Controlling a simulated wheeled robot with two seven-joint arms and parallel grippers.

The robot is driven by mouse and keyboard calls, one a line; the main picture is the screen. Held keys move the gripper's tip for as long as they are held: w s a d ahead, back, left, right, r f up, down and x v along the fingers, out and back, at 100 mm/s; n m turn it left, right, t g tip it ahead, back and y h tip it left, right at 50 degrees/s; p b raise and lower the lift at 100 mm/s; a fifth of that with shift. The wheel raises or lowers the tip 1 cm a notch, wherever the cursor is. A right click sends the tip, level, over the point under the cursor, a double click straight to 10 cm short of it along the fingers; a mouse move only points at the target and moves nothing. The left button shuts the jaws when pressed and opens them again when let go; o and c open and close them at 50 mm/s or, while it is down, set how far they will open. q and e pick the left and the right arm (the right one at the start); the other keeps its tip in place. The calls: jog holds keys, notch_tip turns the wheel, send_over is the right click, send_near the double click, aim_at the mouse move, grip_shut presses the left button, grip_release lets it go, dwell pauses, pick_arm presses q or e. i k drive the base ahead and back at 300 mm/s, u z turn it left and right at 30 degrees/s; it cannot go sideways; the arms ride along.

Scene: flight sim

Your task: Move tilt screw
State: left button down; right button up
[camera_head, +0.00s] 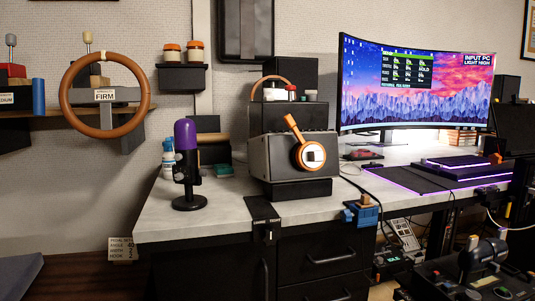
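I cannot pick out a part that is clearly the tilt screw. A grey box (288,157) on the desk carries an orange lever (294,127) joined to an orange ring with a white square centre (311,155). A blue clamp-like part (364,214) sits at the desk's front edge, with a small orange piece by it. A black labelled bracket (263,218) hangs over the same edge further left. Neither of my grippers can be made out in this view.
A purple-topped microphone (187,165) stands there. A brown steering wheel (104,95) is on the wall at left. A curved monitor (415,88) stands behind. Dark control gear (480,258) fills the lower right.

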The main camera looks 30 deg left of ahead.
aim_at(203, 172)
jog(key=i, duration=1.25)
jog(key=u, duration=2.65)
